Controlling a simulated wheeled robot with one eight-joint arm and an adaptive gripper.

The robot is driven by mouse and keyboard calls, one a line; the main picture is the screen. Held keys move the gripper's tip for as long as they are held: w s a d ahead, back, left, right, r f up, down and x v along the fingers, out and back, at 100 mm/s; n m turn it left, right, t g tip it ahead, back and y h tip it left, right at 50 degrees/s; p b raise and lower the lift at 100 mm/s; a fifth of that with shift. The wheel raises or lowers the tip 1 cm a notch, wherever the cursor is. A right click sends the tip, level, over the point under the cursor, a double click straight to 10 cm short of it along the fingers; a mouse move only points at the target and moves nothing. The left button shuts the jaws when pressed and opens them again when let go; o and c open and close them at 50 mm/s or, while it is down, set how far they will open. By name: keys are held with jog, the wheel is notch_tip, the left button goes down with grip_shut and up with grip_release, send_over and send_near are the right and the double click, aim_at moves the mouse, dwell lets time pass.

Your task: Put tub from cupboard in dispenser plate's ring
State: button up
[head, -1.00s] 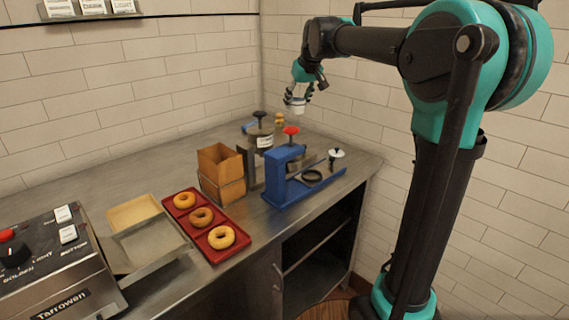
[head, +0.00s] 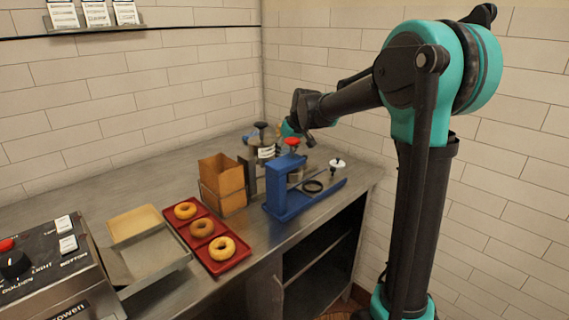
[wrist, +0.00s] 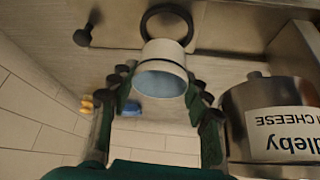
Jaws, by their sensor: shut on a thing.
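The white tub (wrist: 163,53) is between the fingers of my gripper (wrist: 162,82) in the wrist view, its pale blue end facing the camera. My gripper is shut on it. The black ring (wrist: 150,22) of the dispenser plate shows just beyond the tub; I cannot tell whether they touch. There my wrist is low behind the dispenser, and the fingers and tub are hidden. The cupboard (head: 318,262) under the counter is open-fronted and dark.
A metal cream cheese canister (wrist: 262,105) stands close to the right of my gripper in the wrist view. A cardboard box (head: 221,185) and red bagel tray (head: 232,262) stand left.

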jog(key=shift+f, duration=2.15)
jog(key=shift+f, duration=0.1)
jog(key=o, duration=0.6)
jog(key=v, duration=1.2)
